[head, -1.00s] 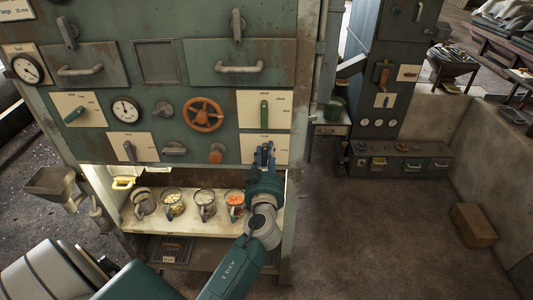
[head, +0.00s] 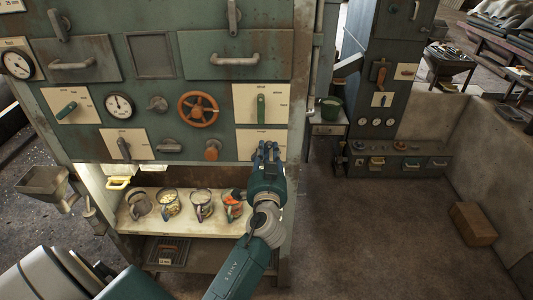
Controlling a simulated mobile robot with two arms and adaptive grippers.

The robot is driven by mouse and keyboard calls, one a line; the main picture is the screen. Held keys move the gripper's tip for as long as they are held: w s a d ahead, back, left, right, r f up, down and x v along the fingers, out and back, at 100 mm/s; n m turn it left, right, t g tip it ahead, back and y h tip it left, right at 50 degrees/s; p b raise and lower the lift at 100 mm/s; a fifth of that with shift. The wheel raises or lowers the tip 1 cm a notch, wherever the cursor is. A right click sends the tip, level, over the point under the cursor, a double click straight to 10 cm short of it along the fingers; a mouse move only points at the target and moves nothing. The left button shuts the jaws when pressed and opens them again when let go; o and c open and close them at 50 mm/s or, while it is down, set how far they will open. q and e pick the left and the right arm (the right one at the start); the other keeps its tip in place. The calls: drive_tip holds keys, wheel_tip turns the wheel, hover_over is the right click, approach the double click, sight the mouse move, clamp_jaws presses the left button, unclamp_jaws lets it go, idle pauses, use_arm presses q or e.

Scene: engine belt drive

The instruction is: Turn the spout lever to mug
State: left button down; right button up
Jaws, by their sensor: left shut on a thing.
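The spout lever is most likely the one on the lower right pale plate (head: 244,145) of the green cabinet front; the plate's lettering is too small to read. My left gripper (head: 267,150) is at this plate, shut, and its fingers cover the lever there, so the lever's angle is hidden. Several mugs stand in a row on the lit shelf below; the rightmost mug (head: 232,209) holds orange pieces and is just left of my left wrist. My right gripper is not in view.
Above my gripper is another plate with a green lever (head: 261,107). An orange handwheel (head: 198,109) and an orange knob (head: 212,150) are to its left. A mug with pale pieces (head: 170,205) stands on the shelf (head: 180,231).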

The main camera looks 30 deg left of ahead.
use_arm(q)
drive_tip(key=m, duration=0.7)
drive_tip(key=f+m, duration=0.1)
drive_tip(key=m, duration=0.2)
drive_tip(key=shift+w, duration=0.15)
drive_tip(key=shift+m, duration=0.4)
drive_tip(key=c, duration=1.5)
unclamp_jaws()
drive_tip(key=shift+f, duration=0.1)
drive_tip(key=shift+c, duration=0.2)
drive_tip(key=shift+o, duration=0.5)
drive_tip(key=shift+w+f, duration=0.1)
drive_tip(key=shift+f, duration=0.1)
drive_tip(key=v, duration=1.2)
